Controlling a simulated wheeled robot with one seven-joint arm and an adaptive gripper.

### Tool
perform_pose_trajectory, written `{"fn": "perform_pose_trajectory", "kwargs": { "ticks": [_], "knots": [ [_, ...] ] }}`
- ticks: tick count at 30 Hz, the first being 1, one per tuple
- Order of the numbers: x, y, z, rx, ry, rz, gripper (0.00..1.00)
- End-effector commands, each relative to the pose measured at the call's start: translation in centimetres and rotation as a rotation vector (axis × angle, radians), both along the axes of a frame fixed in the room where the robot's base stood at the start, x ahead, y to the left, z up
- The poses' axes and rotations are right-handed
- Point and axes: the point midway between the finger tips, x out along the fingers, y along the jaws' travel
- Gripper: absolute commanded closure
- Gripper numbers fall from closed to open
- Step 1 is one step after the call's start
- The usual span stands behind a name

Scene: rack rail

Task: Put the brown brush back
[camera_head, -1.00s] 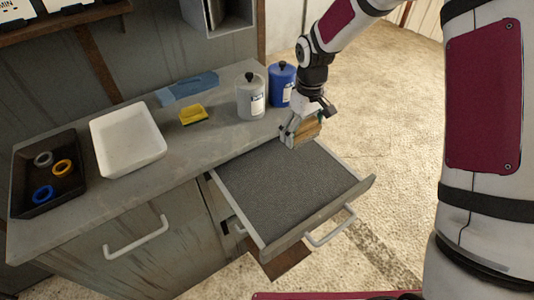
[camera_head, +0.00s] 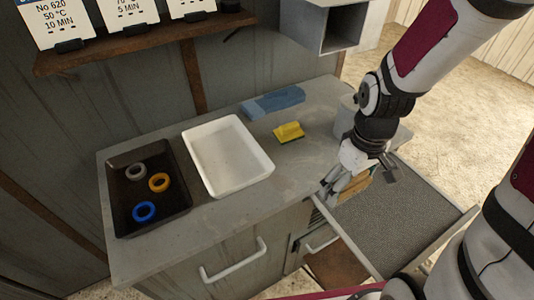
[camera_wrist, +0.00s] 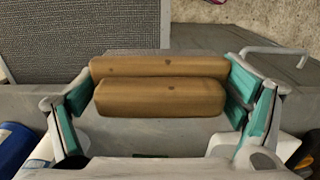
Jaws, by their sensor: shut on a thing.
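The brown brush (camera_wrist: 160,88) lies crosswise between the teal-padded fingers of my gripper (camera_wrist: 160,98) in the wrist view. Its two rounded brown parts lie side by side. In the head view my gripper (camera_head: 345,188) is over the near right end of the counter, beside the open drawer (camera_head: 405,215). The brush (camera_head: 357,182) shows there only in part behind the fingers. The drawer has a grey textured lining, and its visible floor is bare.
The grey counter (camera_head: 240,212) holds a black tray (camera_head: 120,200) with several rings, a white bin (camera_head: 262,160), a yellow sponge (camera_head: 289,132) and a blue cloth-like item (camera_head: 273,101). Canisters stand behind my arm, mostly hidden. A shelf (camera_head: 120,42) with cards is above.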

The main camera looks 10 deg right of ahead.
Motion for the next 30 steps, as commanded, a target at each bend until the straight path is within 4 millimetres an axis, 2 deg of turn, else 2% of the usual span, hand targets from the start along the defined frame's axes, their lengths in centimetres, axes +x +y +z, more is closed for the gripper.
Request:
{"fn": "perform_pose_trajectory", "kwargs": {
  "ticks": [2,5,21,25,30],
  "knots": [
    [-0.7,-0.2,0.1,-0.001,-0.001,-0.011,0.39],
    [0.0,-0.1,0.0,0.0,-0.001,-0.012,0.39],
    [12.0,3.0,-1.3,0.0,-0.001,-0.011,0.39],
    [13.8,3.4,-1.4,0.0,0.0,-0.012,0.39],
    [14.5,3.6,-1.7,0.0,0.001,-0.013,0.39]
  ]
}}
